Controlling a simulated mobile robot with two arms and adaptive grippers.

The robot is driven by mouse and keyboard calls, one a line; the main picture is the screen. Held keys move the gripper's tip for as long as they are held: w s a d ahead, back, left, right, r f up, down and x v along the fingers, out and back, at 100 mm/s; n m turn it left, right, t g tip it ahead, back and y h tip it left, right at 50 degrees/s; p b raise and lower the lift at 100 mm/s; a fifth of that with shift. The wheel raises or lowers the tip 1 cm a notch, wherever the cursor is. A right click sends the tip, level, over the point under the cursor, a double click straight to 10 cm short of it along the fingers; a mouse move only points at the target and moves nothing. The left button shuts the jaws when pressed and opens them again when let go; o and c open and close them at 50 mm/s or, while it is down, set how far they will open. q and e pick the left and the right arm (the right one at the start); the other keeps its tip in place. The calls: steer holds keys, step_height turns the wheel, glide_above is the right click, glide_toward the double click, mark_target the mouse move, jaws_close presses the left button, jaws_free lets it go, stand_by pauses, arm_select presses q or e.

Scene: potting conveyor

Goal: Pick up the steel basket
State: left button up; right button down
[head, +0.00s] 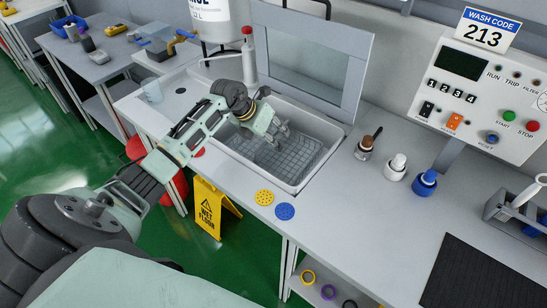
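The steel basket (296,158) is a grey wire mesh basket standing inside the white rectangular sink tub (306,183). My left gripper (277,137) reaches in from the left over the tub, with its fingers down by the basket's left and back part. The fingers hide a bit of the basket. I cannot tell whether they touch its rim or whether they are open or shut. My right gripper is not in view.
A raised clear lid (312,62) stands behind the tub, with a red-topped tap (248,58) beside it. Brushes and bottles (397,168) stand to the right. Yellow (264,197) and blue (285,211) discs lie in front. The counter right of the tub has free room.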

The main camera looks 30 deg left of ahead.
arm_select(q)
steer(key=shift+c, duration=0.3)
jaws_close()
stand_by(0.5)
